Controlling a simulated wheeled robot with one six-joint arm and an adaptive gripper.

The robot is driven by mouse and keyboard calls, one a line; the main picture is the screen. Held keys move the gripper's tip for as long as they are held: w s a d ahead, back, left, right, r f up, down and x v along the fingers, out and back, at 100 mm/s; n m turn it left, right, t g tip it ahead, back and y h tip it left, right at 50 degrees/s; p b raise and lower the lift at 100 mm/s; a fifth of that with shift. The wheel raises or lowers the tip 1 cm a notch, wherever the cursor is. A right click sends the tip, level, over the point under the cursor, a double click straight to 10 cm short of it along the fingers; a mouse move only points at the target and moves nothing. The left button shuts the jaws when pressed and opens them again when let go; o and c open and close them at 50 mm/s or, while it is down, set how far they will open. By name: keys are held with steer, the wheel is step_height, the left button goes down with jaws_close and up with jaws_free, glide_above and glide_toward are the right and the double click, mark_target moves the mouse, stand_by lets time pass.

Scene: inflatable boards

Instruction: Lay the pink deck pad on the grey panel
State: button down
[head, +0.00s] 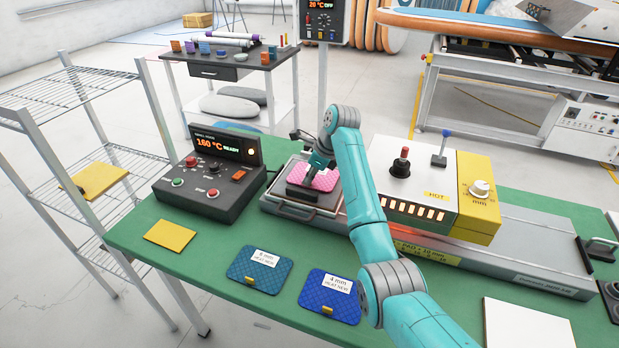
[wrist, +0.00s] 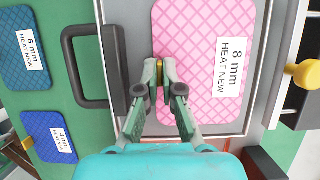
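The pink deck pad (head: 318,180), labelled "8 mm HEAT NEW" in the wrist view (wrist: 202,60), lies flat on the heater's grey sliding tray (head: 276,206), outside the hot housing. My gripper (head: 313,172) is over the pad. In the wrist view my gripper (wrist: 160,68) has its fingertips closed around a small gold tab at the pad's edge. The pad still looks flat on the tray, and my arm hides part of it. A pale square panel (head: 525,325) lies at the table's front right; I cannot tell whether it is the grey panel.
The hot press housing (head: 410,185) stands right of the tray. A control box (head: 210,180) reads 160 °C READY. A teal 6 mm pad (head: 259,281), a blue 4 mm pad (head: 330,305) and a yellow sheet (head: 170,236) lie in front. An inflatable board (head: 480,28) is behind.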

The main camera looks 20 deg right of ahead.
steer(key=shift+f, duration=0.15)
steer(key=c, duration=1.3)
jaws_free()
steer(key=shift+v, duration=3.9)
